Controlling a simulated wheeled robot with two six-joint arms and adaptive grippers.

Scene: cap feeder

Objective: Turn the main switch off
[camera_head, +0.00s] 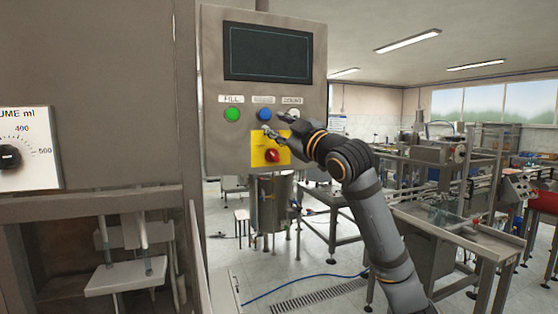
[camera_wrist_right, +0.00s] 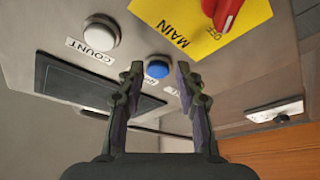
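The main switch is a red rotary knob (camera_head: 272,155) on a yellow plate (camera_head: 257,158) low on the grey control panel (camera_head: 222,60). In the right wrist view the red knob (camera_wrist_right: 227,12) is at the top right, cut by the frame edge, with the word MAIN and a smaller marking on the yellow plate (camera_wrist_right: 165,14). I cannot tell its setting for sure. My right gripper (camera_head: 275,124) is in front of the panel, just above the knob. In the right wrist view its fingers (camera_wrist_right: 158,75) are apart with nothing held between them. My left gripper is not in view.
A green FILL button (camera_head: 232,114), a blue button (camera_head: 264,113) and a white COUNT button (camera_head: 293,115) sit above the plate, close to my right fingers. A dark screen (camera_head: 268,52) is higher up. A dial plate (camera_head: 25,150) is at the left.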

